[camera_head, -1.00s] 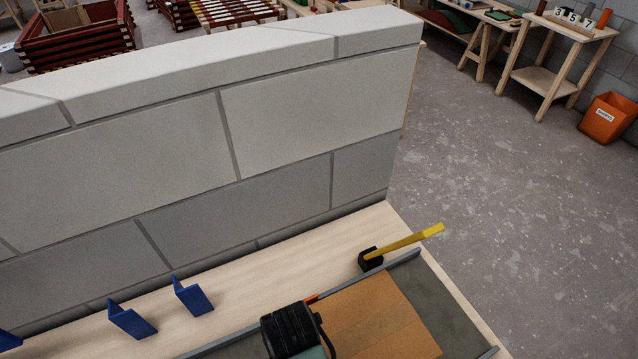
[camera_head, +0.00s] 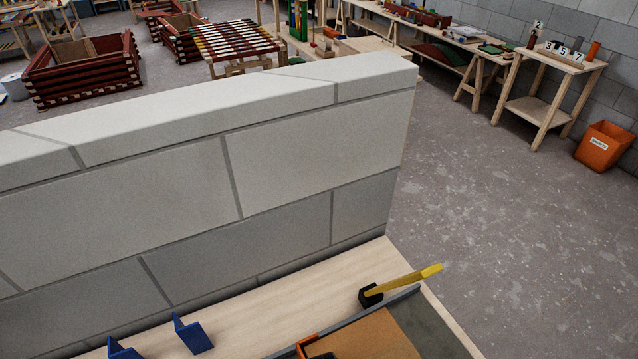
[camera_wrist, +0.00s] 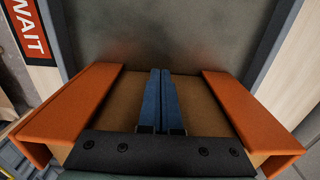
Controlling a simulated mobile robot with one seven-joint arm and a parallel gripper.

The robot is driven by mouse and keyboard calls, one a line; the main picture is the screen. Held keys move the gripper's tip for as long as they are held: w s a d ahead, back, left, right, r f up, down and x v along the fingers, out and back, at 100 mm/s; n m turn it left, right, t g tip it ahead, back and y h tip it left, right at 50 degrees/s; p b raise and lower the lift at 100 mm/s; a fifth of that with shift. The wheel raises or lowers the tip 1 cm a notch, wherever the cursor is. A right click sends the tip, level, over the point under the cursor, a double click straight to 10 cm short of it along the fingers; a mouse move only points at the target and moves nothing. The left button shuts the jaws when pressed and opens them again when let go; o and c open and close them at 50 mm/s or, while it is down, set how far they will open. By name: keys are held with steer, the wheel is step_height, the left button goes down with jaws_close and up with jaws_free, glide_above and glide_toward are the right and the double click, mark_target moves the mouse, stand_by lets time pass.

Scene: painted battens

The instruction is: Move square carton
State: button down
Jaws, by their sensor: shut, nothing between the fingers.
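A brown square carton (camera_head: 365,338) lies at the bottom of the head view, cut off by the frame edge, on a grey strip along the bench. In the wrist view the carton (camera_wrist: 200,98) shows below my gripper, between two orange angled pieces (camera_wrist: 75,105) (camera_wrist: 245,105) along its left and right sides. My gripper (camera_wrist: 161,72) has its two blue fingers closed side by side over the carton's middle, with nothing between them. I cannot tell whether the fingertips touch the carton. The gripper is not clearly visible in the head view.
A grey block wall (camera_head: 230,170) stands along the bench's back. A yellow-handled lever (camera_head: 405,280) and blue brackets (camera_head: 192,335) sit on the wooden bench top (camera_head: 250,305). Open floor (camera_head: 490,230) lies to the right, with an orange bin (camera_head: 604,146) farther off.

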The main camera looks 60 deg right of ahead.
steer(key=s+d, duration=0.2)
steer(key=d, duration=0.2)
steer(key=s+d, duration=0.3)
steer(key=d, duration=0.1)
steer(key=s+d, duration=0.2)
steer(key=d, duration=0.2)
steer(key=shift+s, duration=0.15)
steer(key=shift+a+p, duration=0.15)
steer(key=shift+p, duration=0.2)
